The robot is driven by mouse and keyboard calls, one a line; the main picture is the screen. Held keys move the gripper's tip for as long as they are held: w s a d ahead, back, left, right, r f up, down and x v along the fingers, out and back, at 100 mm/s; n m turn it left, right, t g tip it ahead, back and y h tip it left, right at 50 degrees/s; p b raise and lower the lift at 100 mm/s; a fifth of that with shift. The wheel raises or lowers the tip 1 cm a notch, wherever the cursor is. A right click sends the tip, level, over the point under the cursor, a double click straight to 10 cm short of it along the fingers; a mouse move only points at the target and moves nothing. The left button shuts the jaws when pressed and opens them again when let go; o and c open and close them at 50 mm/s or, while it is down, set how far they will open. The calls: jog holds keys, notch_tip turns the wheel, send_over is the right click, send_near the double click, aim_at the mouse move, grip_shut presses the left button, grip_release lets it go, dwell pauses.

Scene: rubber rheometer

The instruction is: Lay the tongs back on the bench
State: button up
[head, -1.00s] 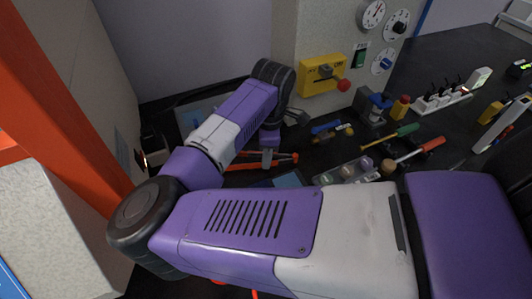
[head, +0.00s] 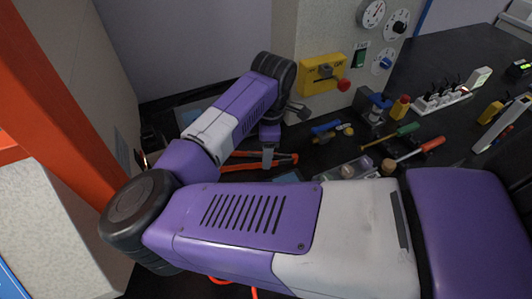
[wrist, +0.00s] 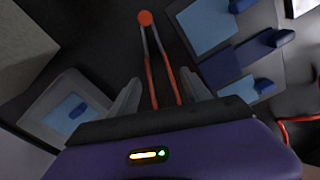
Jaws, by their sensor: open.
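The tongs (wrist: 150,62) have red-orange handles and a round orange end. In the wrist view they lie on the dark bench, running away from my gripper, with the handles between its fingers. In the head view they show as an orange pair of arms (head: 283,158) on the bench, partly hidden by my gripper. My gripper (wrist: 158,92) is open, its two grey fingers spread on either side of the tongs. It also shows in the head view (head: 268,163), pointing down close to the bench. The wrist view does not show the fingers touching the tongs.
A yellow switch box (head: 322,73) with a red knob is on the grey machine behind. Screwdrivers (head: 420,149), a sample tray (head: 346,170) and a power strip (head: 440,102) lie to the right. Blue pads with dark blue blocks (wrist: 205,25) lie right of the tongs in the wrist view.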

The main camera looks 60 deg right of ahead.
notch_tip(320, 180, up, 10)
jog(key=shift+s+d+r, duration=0.2)
jog(key=shift+s+r, duration=0.05)
jog(key=shift+s, duration=0.05)
dwell(0.6)
